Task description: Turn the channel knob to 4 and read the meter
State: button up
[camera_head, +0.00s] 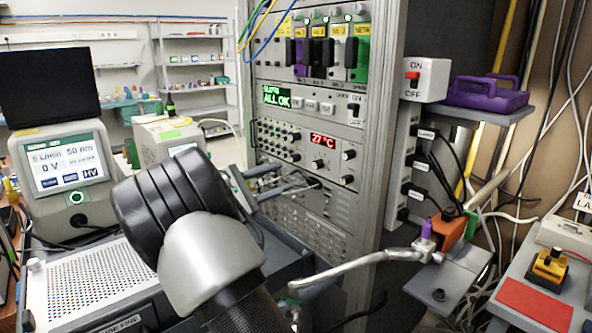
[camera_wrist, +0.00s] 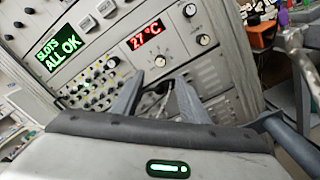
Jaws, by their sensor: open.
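The meter (camera_head: 323,140) is a red lit display on the rack panel and reads 27 °C; it also shows, tilted, in the wrist view (camera_wrist: 147,34). Just below it is a knob with a pale face (camera_head: 317,164), also in the wrist view (camera_wrist: 160,61). Two more knobs, an upper (camera_head: 349,154) and a lower (camera_head: 347,179), sit to its right. The knob labels and pointer settings are too small to read, so I cannot tell which is the channel knob. My gripper (camera_wrist: 160,88) is open and empty, its fingers reaching toward the panel below the pale-faced knob.
A field of small knobs (camera_head: 277,139) lies left of the meter. The green ALL OK display (camera_head: 276,97) is above. A purple case (camera_head: 487,92) rests on a shelf at right. A grey rod-like arm (camera_head: 355,263) crosses the space at lower right.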

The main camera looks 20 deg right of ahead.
jog(key=v, duration=0.6)
jog(key=shift+a+p, duration=0.25)
jog(key=shift+p, duration=0.1)
jog(key=shift+s, duration=0.1)
jog(key=s+d+f+m+g+y, duration=0.1)
jog(key=s+d+m+g+y, duration=0.2)
jog(key=s, duration=0.5)
jog(key=s+d+m+g+y, duration=0.2)
jog(key=s+d+m+y, duration=0.25)
jog(key=s, duration=0.45)
jog(key=s+a+m+t+y, duration=0.25)
jog(key=s+a+y, duration=0.25)
jog(key=s, duration=0.4)
jog(key=s+a+m+t+y, duration=0.2)
jog(key=s+a+m+y, duration=0.25)
jog(key=s, duration=0.55)
notch_tip(320, 180, up, 21)
jog(key=p, duration=2.1)
jog(key=shift+a+f, duration=0.2)
jog(key=shift+f, duration=0.05)
